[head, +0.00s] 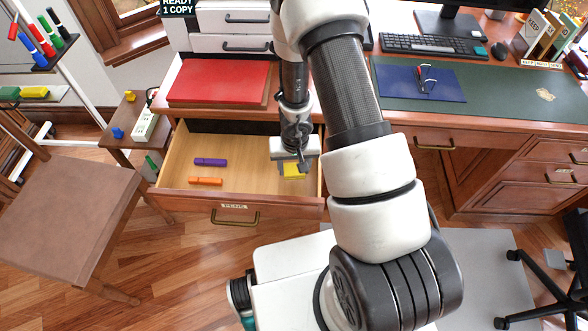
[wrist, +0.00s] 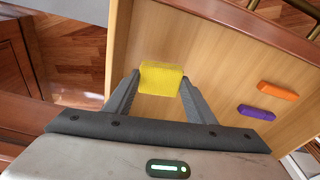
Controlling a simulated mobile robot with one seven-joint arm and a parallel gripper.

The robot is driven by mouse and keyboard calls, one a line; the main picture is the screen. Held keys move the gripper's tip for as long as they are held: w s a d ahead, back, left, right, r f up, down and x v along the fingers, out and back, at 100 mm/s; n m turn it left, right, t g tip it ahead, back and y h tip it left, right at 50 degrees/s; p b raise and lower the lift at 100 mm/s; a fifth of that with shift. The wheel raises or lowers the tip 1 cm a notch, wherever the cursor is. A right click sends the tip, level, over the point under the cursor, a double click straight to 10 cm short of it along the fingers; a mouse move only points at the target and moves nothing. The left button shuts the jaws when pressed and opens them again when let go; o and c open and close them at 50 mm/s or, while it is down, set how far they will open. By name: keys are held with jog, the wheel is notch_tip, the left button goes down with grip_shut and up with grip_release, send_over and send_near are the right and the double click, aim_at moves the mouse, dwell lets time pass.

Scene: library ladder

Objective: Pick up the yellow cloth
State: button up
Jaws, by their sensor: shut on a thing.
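The yellow cloth (head: 293,169) shows as a small yellow block-like thing at the right side of the open drawer in the head view. In the wrist view the yellow cloth (wrist: 160,78) sits between the two fingertips. My gripper (head: 290,162) reaches down into the drawer, and in the wrist view my gripper (wrist: 158,88) is shut on the cloth, a finger on each side. The head view shows the cloth partly covered by my gripper. I cannot tell whether it touches the drawer floor.
The open drawer (head: 235,215) also holds a purple marker (head: 211,162) and an orange marker (head: 206,181) at its left. A red folder (head: 220,81) lies on the desk above. A brown chair (head: 62,205) stands at the left.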

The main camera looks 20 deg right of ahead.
aim_at(293, 169)
notch_tip(293, 169, up, 13)
jog(key=p, duration=1)
jog(key=shift+p, duration=0.4)
jog(key=shift+f, duration=0.15)
jog(key=o, duration=0.4)
jog(key=c, duration=0.3)
jog(key=shift+w, duration=0.1)
